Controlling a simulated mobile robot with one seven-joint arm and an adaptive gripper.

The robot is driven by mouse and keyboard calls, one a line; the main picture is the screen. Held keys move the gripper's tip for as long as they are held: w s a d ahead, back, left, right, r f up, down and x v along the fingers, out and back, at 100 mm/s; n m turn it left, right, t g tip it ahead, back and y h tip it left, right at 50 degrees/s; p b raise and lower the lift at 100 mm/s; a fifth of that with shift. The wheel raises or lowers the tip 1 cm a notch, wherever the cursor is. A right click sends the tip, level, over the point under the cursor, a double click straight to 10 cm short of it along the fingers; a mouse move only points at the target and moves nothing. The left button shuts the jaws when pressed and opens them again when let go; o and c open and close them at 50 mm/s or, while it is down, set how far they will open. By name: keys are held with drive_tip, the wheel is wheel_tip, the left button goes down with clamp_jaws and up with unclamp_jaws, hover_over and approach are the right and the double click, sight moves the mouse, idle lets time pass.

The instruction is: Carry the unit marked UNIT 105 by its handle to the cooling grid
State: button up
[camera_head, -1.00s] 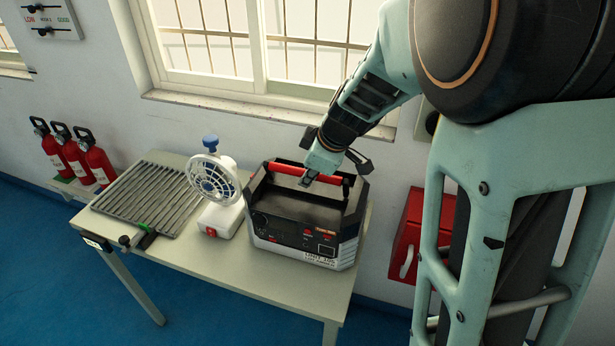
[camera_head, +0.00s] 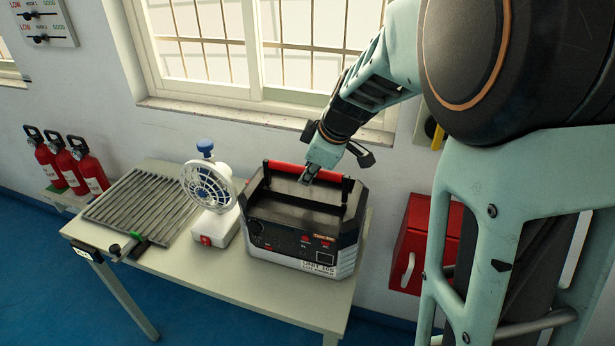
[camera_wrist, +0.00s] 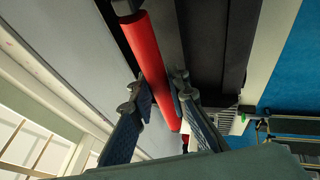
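The unit marked UNIT 105 (camera_head: 292,240) is a black and white case with a red top handle (camera_head: 287,167). It stands upright on the table, right of the fan. My gripper (camera_head: 308,178) comes down from above onto the middle of the handle. In the wrist view, the red handle (camera_wrist: 156,62) runs between the two fingers of my gripper (camera_wrist: 163,85). Their tips lie close against both sides, and the gripper appears shut on it. The cooling grid (camera_head: 143,207) is a ribbed metal rack at the table's left end, with nothing on it.
A white fan (camera_head: 208,185) with a blue knob stands between the unit and the grid. A small clamp-like fixture (camera_head: 128,245) sits at the grid's front edge. The table (camera_head: 245,285) is clear in front. A red wall box (camera_head: 412,250) is at right; red extinguishers (camera_head: 66,165) are at left.

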drive_tip(key=o, duration=0.7)
drive_tip(key=shift+c, duration=0.2)
drive_tip(key=shift+o, duration=0.2)
drive_tip(key=o, duration=1.4)
drive_tip(key=shift+r, duration=0.1)
drive_tip(key=p+v, duration=0.1)
drive_tip(key=v, duration=0.3)
drive_tip(key=shift+s+d+r+p, duration=0.15)
drive_tip(key=shift+s+r+p, duration=0.05)
drive_tip(key=shift+r+p, duration=0.1)
drive_tip(key=shift+s, duration=0.1)
